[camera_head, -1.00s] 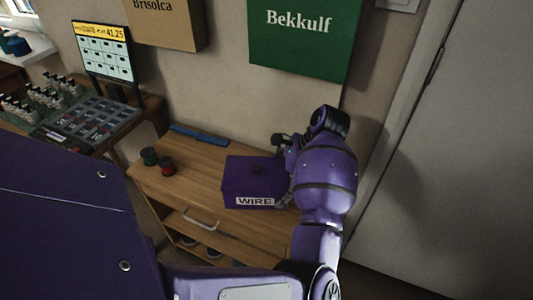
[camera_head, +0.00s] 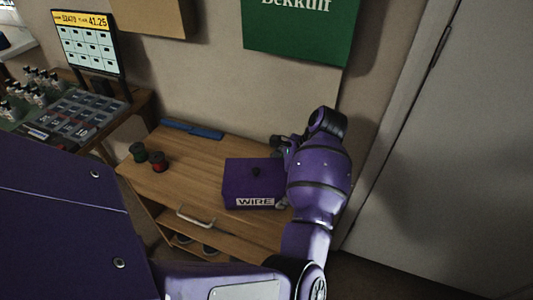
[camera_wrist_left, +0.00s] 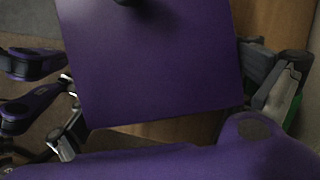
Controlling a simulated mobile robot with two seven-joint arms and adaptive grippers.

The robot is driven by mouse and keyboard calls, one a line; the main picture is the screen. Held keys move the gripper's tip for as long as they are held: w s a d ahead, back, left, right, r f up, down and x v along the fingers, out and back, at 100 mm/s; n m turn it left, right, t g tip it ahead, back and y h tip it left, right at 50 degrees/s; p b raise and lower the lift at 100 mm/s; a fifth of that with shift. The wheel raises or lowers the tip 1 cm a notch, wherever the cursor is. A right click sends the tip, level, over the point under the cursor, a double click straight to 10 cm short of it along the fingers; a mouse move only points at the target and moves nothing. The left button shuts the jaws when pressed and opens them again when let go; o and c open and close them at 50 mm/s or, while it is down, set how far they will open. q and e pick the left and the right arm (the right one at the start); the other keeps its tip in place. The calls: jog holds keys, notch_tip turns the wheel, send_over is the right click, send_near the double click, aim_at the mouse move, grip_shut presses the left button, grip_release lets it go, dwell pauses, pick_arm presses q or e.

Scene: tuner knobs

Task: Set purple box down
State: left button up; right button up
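The purple box (camera_head: 238,181), labelled WIRE, has a dark knob (camera_head: 256,172) on its lid. It is upright over the right part of the wooden cabinet top (camera_head: 190,175); I cannot tell whether its base touches the wood. My left gripper (camera_head: 281,174) is at the box's right side, with a finger near the back and one near the front. In the left wrist view the box lid (camera_wrist_left: 160,60) fills the space between the fingers, which appear closed against opposite sides. The box's underside is hidden. My right gripper is not in view.
A green spool (camera_head: 138,152) and a red spool (camera_head: 158,162) stand on the cabinet's left part. A blue strip (camera_head: 192,130) lies along the back. The wall is behind and a grey door (camera_head: 440,150) is at right.

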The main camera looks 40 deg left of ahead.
pick_arm(q)
jog(key=shift+w+r, duration=0.1)
jog(key=p+v, duration=0.1)
jog(key=v, duration=1.1)
jog(key=shift+r, duration=0.15)
